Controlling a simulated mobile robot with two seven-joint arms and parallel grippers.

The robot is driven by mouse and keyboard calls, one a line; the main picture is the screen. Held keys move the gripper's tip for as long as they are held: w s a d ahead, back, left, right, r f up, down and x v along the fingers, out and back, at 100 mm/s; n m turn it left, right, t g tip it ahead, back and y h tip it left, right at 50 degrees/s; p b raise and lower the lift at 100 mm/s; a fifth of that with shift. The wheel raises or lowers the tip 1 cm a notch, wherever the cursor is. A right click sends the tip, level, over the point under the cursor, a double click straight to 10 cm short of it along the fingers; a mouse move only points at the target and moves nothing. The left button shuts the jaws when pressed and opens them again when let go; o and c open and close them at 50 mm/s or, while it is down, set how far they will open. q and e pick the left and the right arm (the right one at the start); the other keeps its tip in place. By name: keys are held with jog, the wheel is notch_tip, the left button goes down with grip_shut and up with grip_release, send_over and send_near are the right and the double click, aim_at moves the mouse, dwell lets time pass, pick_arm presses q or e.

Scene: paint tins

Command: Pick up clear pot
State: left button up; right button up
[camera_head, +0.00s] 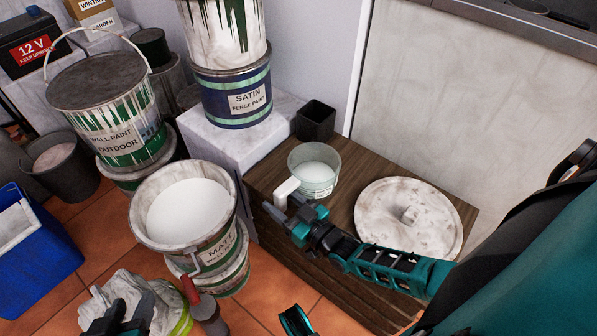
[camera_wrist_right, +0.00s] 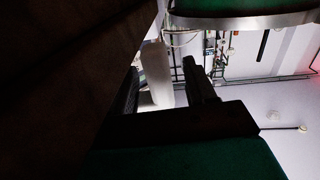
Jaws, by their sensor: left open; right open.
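The clear pot (camera_head: 314,178) is a translucent greenish pot with pale contents and a white handle (camera_head: 286,192). It stands upright on the wooden box top, its handle towards the front left. My right gripper (camera_head: 284,206) is open at the handle, its fingers just in front of it. In the right wrist view a pale upright piece, which looks like the handle (camera_wrist_right: 157,72), shows between the dark fingers; contact cannot be told. My left gripper (camera_head: 127,312) is open at the lower left, over a crumpled whitish cloth (camera_head: 140,290).
A messy round lid (camera_head: 408,218) lies right of the pot, and a dark square pot (camera_head: 316,121) stands behind it. An open tin of white paint (camera_head: 188,212) stands left. Stacked tins (camera_head: 233,97) stand on a pale block. A blue box (camera_head: 35,245) is far left.

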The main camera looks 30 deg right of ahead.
jog(key=shift+w, duration=0.2)
jog(key=shift+s, duration=0.15)
grip_shut()
jog(key=shift+r, duration=0.1)
dwell(0.3)
